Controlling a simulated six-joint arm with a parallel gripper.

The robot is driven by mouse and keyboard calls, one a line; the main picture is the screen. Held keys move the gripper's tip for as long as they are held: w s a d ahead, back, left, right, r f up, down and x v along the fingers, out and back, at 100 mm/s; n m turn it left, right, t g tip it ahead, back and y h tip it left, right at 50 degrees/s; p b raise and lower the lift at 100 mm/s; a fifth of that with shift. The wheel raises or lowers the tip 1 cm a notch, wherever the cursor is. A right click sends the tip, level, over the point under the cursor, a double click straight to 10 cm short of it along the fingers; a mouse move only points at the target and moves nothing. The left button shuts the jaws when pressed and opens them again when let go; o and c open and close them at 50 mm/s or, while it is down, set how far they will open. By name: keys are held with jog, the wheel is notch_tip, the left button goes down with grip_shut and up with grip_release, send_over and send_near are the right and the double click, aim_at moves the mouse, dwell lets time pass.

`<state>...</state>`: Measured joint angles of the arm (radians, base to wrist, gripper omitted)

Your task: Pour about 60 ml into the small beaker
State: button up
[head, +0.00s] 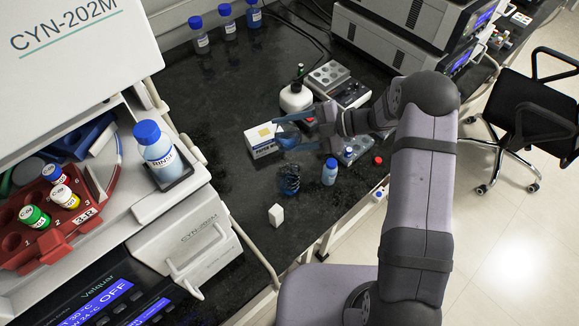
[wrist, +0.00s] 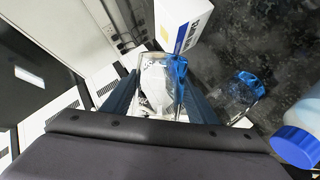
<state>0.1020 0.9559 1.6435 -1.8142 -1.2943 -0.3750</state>
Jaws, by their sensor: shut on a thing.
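My gripper (head: 286,134) is shut on a clear glass beaker (head: 289,137), with one finger on each side. In the wrist view the held beaker (wrist: 158,82) sits between the fingers, with blue along its right side. I cannot tell whether that blue is liquid or print, nor how far the beaker tilts. A second, small glass beaker (head: 288,180) stands upright on the dark bench, just below the held one in the head view. It also shows in the wrist view (wrist: 242,92), right of the held beaker and apart from it. Its liquid level is unclear.
A white box (head: 261,141) stands close left of the held beaker. A blue-capped bottle (head: 329,172) stands right of the small beaker. A small white block (head: 276,214) lies in front.

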aim_at(292, 122)
jog(key=shift+f+m+p, duration=0.35)
jog(key=shift+m, duration=0.15)
jog(key=shift+g, duration=0.3)
dwell(1.6)
jog(key=shift+f+m+g+p, duration=0.3)
jog(key=shift+m, duration=0.1)
jog(key=shift+w+a+f+m+g+h+b, duration=0.2)
jog(key=shift+w+f+m+g+h+b, duration=0.1)
jog(key=shift+w+f+m, duration=0.2)
jog(key=shift+w+a+r+m+g, duration=0.25)
jog(key=shift+w+r+m+g, duration=0.6)
jog(key=shift+r+m, duration=0.3)
jog(key=shift+w+f+m+g+b, duration=0.15)
jog(key=shift+f+m+g+b, duration=0.3)
jog(key=shift+b, duration=0.5)
jog(key=shift+w+a+r+b, duration=0.1)
jog(key=shift+b, duration=0.2)
jog(key=shift+r+m, duration=0.1)
jog(key=shift+m, duration=0.2)
